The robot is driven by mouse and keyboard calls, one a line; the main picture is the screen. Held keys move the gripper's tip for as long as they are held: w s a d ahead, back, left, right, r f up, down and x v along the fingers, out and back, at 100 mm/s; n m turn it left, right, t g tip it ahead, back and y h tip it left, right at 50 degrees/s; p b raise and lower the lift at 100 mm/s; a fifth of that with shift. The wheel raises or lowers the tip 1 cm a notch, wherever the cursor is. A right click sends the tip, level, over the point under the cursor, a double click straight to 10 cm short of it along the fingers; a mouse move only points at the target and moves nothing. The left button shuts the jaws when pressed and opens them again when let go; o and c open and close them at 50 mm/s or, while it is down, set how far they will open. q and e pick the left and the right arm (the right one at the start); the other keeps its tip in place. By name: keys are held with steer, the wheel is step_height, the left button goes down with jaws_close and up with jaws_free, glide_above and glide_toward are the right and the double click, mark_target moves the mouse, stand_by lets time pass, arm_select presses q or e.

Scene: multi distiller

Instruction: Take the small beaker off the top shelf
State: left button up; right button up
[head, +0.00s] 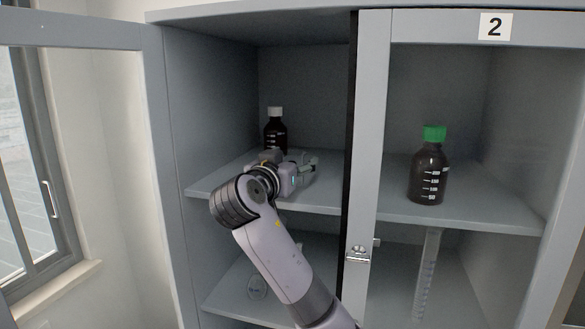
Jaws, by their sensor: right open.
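My right gripper (312,167) reaches into the open left side of the cabinet, just above the top shelf (215,180). Its fingers point to the right and are open. My left gripper is not in view.
The left cabinet door (150,110) stands open. The right glass door (371,150), labelled 2, is shut, with a green-capped brown bottle (428,175) and a tall graduated cylinder (427,275) behind it. Clear glassware (257,288) shows on the lower left shelf (225,300).

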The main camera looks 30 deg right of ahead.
steer(key=c, duration=1.3)
steer(key=shift+o, duration=0.2)
steer(key=shift+r, duration=0.1)
